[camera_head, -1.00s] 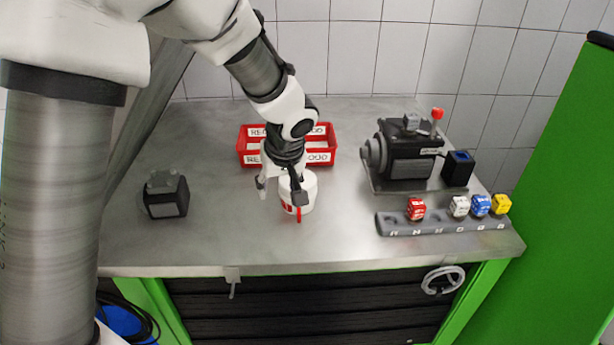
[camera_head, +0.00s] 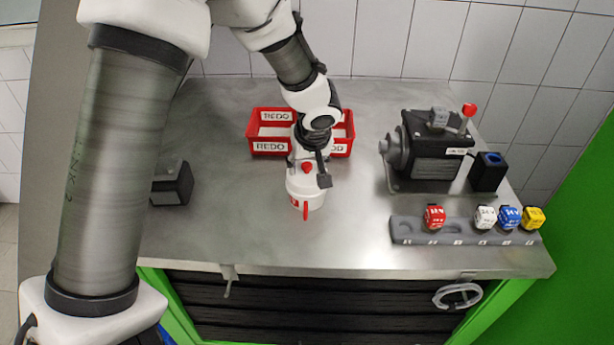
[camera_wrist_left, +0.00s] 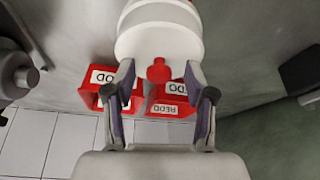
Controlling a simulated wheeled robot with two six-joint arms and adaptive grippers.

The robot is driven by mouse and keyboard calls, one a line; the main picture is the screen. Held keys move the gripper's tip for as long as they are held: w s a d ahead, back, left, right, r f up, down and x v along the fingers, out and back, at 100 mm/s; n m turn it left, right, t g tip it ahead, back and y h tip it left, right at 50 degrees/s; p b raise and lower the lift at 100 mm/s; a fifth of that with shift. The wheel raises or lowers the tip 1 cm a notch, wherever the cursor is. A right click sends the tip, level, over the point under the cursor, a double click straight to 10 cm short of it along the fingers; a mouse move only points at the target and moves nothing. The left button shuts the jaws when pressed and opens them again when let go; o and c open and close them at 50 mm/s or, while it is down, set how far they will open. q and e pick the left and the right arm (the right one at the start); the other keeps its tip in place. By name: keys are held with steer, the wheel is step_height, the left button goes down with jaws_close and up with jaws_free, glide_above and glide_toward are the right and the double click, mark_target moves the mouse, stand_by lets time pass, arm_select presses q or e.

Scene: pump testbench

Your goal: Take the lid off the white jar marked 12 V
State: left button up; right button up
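The white jar (camera_head: 305,193) stands on the grey bench top, with a white lid and a red knob (camera_head: 307,168) on the lid. A red strip shows on its front; I cannot read a 12 V mark. The jar (camera_wrist_left: 160,22) and its knob (camera_wrist_left: 159,70) also show in the left wrist view. My left gripper (camera_head: 309,174) is at the lid, seen from above. Its fingers (camera_wrist_left: 159,72) are spread on either side of the knob, with a gap on both sides. My right gripper is out of view.
A red REDO tray (camera_head: 270,147) stands just behind the jar. A dark motor unit (camera_head: 433,150) and a rack (camera_head: 455,238) with several coloured cubes are to the right. A dark box (camera_head: 172,184) is at left. The bench between box and jar is clear.

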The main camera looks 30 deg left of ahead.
arm_select(q)
steer(key=shift+s+r, duration=0.2)
steer(key=shift+s, duration=0.1)
steer(key=c, duration=0.8)
steer(key=shift+w+f, duration=0.15)
steer(key=shift+w, duration=0.05)
